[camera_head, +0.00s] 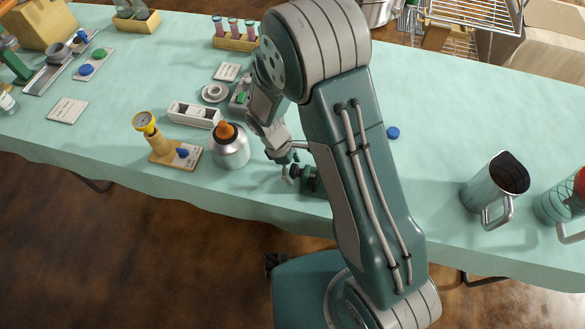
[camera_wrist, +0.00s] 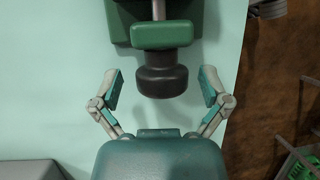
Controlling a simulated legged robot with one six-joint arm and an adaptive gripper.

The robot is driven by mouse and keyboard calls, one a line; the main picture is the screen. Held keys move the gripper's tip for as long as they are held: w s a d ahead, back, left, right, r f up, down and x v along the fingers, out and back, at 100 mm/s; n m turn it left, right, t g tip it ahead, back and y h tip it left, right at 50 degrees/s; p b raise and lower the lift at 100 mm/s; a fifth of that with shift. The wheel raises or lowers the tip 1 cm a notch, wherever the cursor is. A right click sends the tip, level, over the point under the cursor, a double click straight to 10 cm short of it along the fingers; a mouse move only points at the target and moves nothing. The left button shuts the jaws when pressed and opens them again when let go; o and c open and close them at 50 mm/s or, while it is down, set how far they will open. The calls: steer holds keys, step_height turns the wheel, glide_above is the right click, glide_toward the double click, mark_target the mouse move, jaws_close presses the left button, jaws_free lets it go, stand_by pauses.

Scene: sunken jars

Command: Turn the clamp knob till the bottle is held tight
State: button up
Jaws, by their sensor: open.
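The clamp's dark round knob (camera_wrist: 161,82) is in the middle of the wrist view, in front of a green block (camera_wrist: 165,33) with a grey rod behind it. My gripper (camera_wrist: 161,91) is open, with one finger on each side of the knob and a gap on both sides. In the head view the green clamp (camera_head: 309,180) is near the table's front edge, partly behind my arm. A silver bottle (camera_head: 230,152) with an orange top stands upright left of my gripper. I cannot tell whether a bottle sits in the clamp.
A wooden stand with a yellow gauge (camera_head: 146,123) is left of the bottle. A white tray (camera_head: 195,114) lies behind it. A steel pitcher (camera_head: 485,190) stands far right. A blue cap (camera_head: 393,132) lies right of my arm. The table's front edge is close to the clamp.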

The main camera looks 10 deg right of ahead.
steer(key=shift+a, duration=0.25)
steer(key=c, duration=1.2)
steer(key=shift+o, duration=0.2)
steer(key=shift+s+m+t+h, duration=0.1)
steer(key=shift+m+t+h, duration=0.45)
steer(key=shift+t, duration=1.35)
steer(key=o, duration=1.2)
steer(key=shift+c, duration=0.2)
